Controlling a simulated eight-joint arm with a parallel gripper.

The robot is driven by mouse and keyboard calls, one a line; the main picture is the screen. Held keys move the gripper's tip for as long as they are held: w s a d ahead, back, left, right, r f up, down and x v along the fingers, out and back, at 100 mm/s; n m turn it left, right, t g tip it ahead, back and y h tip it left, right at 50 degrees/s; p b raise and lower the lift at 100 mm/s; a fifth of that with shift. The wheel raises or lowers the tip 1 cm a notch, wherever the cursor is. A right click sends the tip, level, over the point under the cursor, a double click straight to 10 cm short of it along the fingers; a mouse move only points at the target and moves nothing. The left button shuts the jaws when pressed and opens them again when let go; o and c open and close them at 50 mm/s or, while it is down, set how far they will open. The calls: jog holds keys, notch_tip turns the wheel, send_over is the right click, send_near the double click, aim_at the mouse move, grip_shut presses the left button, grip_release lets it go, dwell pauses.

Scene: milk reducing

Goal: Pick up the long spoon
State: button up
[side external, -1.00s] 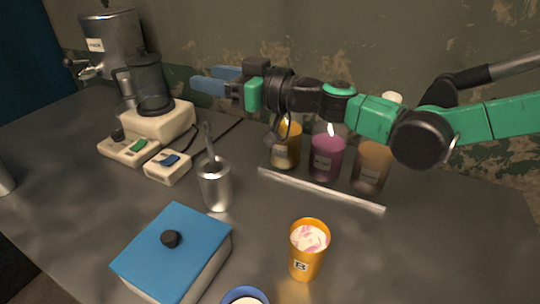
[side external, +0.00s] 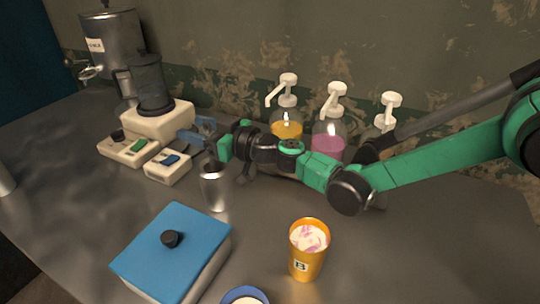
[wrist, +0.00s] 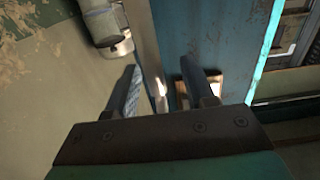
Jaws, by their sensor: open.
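A metal cup (side external: 215,188) stands on the dark counter in the side view. The long spoon leans in it, its upper part largely hidden by my gripper. My gripper (side external: 196,132), with blue fingers, is just above and behind the cup rim, level with where the spoon handle rises. In the wrist view my gripper (wrist: 159,68) has its two fingers apart. A thin, bright upright shape lies between them; I cannot tell for sure whether it is the spoon handle.
A blue-lidded box (side external: 172,248) and an orange cup marked B (side external: 307,252) stand in front. Pump bottles (side external: 328,142) stand behind my arm. A blender (side external: 153,95) and switch boxes (side external: 168,166) are at left. Counter between the metal and orange cups is clear.

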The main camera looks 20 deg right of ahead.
grip_shut()
dwell(0.3)
